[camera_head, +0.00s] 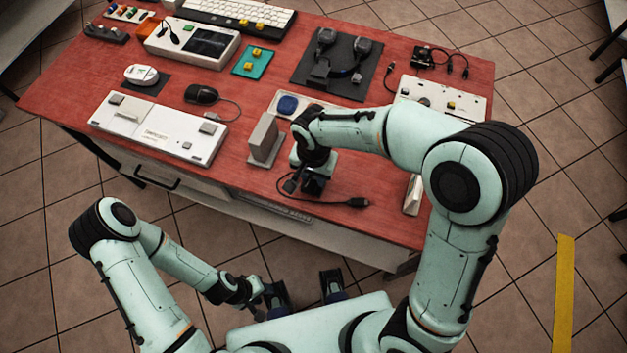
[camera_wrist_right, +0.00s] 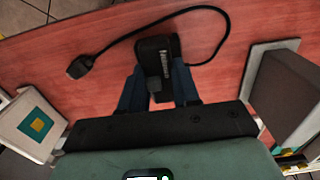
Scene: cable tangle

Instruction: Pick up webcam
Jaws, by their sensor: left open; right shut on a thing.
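The webcam (camera_wrist_right: 157,58) is a small black block with pale lettering, in the right wrist view. It sits between the two dark blue fingers of my right gripper (camera_wrist_right: 158,90), which is shut on it. Its black cable (camera_wrist_right: 165,14) loops over to a plug (camera_wrist_right: 80,66) at the left. I cannot tell whether the webcam touches the table. My left gripper (camera_head: 305,290) is open and empty, in front of the table.
A grey block on a stand (camera_head: 265,138) is close to the left of my right gripper. A white box (camera_head: 413,195) stands to the right. The red table (camera_head: 235,165) also holds a white panel (camera_head: 158,130), a black mouse (camera_head: 202,94) and a black mat (camera_head: 312,82) with devices.

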